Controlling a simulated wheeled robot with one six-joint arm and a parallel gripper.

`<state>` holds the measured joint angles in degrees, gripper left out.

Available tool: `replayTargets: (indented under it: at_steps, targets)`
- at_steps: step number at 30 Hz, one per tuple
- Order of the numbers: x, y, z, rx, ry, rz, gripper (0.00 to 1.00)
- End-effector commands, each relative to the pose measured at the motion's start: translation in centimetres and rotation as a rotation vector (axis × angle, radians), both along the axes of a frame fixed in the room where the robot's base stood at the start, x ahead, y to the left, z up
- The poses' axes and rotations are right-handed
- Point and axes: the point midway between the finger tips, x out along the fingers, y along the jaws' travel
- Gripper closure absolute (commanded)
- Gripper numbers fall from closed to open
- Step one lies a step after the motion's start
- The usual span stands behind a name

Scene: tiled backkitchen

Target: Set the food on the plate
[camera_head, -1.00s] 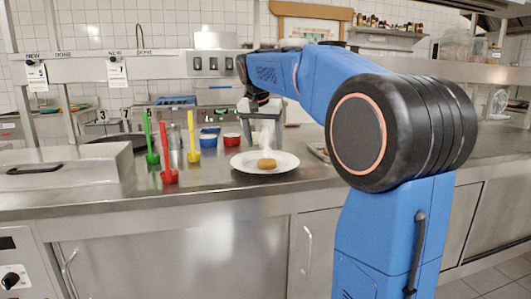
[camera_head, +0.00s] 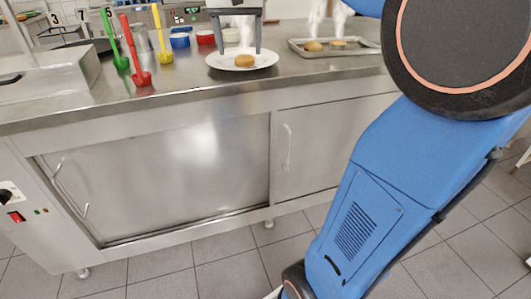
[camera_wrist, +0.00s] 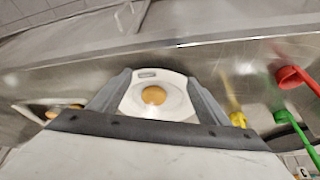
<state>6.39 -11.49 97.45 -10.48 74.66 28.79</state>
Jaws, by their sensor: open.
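The white plate (camera_head: 226,61) lies on the steel counter with one round golden-brown piece of food (camera_head: 244,60) on it. Steam rises from it. In the wrist view the plate (camera_wrist: 172,84) and the food (camera_wrist: 154,95) show between the fingers. My gripper (camera_head: 240,52) is open and empty, its fingers pointing down above the plate. A metal tray (camera_head: 300,48) to the right holds two more steaming pieces, a left one (camera_head: 313,46) and a right one (camera_head: 338,42).
Blue (camera_head: 180,40) and red (camera_head: 205,38) small containers sit behind. Counter front has some bare steel.

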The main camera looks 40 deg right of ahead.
Motion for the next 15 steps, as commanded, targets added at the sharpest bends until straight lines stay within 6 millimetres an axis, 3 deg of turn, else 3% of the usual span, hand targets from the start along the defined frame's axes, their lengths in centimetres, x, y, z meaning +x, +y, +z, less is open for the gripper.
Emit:
replayTargets:
  at_steps: [3, 8, 15]
  targets:
    - [-4.3, 1.9, -2.7, 0.002, 0.001, 0.092, 0.30]
    - [-9.6, 4.2, -6.8, 0.002, 0.000, 0.214, 0.30]
    - [-17.5, 7.1, -14.2, 0.001, -0.010, 0.389, 0.30]
